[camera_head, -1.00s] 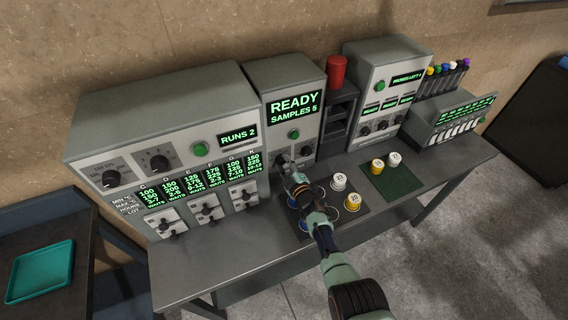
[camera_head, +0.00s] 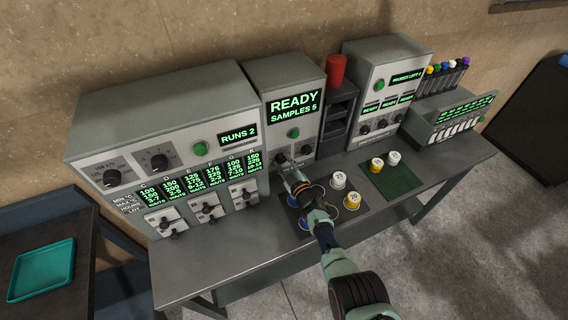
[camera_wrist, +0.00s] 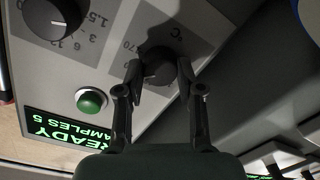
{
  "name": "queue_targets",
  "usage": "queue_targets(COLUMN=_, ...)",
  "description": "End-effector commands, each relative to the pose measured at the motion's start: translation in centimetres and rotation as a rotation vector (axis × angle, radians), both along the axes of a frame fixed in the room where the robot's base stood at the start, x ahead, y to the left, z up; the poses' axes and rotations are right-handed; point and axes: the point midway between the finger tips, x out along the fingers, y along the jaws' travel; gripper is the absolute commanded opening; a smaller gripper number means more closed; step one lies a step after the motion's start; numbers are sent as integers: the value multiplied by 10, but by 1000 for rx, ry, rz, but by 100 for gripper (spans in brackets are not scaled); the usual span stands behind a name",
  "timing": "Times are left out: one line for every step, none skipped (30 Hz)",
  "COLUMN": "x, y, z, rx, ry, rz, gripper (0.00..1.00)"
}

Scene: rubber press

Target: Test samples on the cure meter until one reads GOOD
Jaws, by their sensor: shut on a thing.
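The cure meter (camera_head: 294,75) is the grey box at the middle of the bench; its screen (camera_head: 294,106) reads READY, SAMPLES 5. The screen also shows upside down in the wrist view (camera_wrist: 62,130). My gripper (camera_wrist: 159,70) has its fingers around the dark °C knob (camera_wrist: 158,68) and is shut on it. In the head view my gripper (camera_head: 290,172) is at the meter's lower front. A white sample pot (camera_head: 338,180) and a yellow one (camera_head: 352,199) stand on a dark mat; blue ones are partly behind my arm.
A green button (camera_head: 294,133) and a second knob (camera_wrist: 51,15) are on the meter face. A yellow pot (camera_head: 376,165) and a white pot (camera_head: 394,158) stand on a green mat (camera_head: 402,183). A multi-dial oven-like unit (camera_head: 165,130) stands left. The front left bench is clear.

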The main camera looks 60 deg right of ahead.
Motion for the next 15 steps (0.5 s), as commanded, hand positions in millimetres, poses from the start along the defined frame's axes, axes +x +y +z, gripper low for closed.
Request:
queue_targets(x=1, y=0, z=2, rx=-3, ry=-3, rz=1, gripper=2)
queue_targets(x=1, y=0, z=2, rx=-3, ry=-3, rz=1, gripper=2)
queue_targets(x=1, y=0, z=2, rx=-3, ry=-3, rz=1, gripper=2)
queue_targets(x=1, y=0, z=2, rx=-3, ry=-3, rz=1, gripper=39)
queue_targets(x=1, y=0, z=2, rx=-3, ry=-3, rz=1, gripper=44)
queue_targets(x=1, y=0, z=2, rx=-3, ry=-3, rz=1, gripper=50)
queue_targets(x=1, y=0, z=2, rx=-3, ry=-3, rz=1, gripper=55)
queue_targets(x=0, y=0, z=2, rx=-3, ry=-2, rz=1, gripper=60)
queue_targets(x=0, y=0, z=2, rx=-3, ry=-2, rz=1, gripper=62)
queue_targets(x=0, y=0, z=1, rx=-3, ry=-2, rz=1, gripper=62)
queue_targets(x=0, y=0, z=1, rx=-2, ry=-1, rz=0, gripper=62)
queue_targets(x=0, y=0, z=1, rx=-2, ry=-1, rz=0, gripper=62)
queue_targets(x=0, y=0, z=1, rx=-2, ry=-1, rz=0, gripper=62)
queue_targets(x=0, y=0, z=1, rx=-2, ry=-1, rz=0, gripper=62)
queue_targets(x=0, y=0, z=1, rx=-2, ry=-1, rz=0, gripper=62)
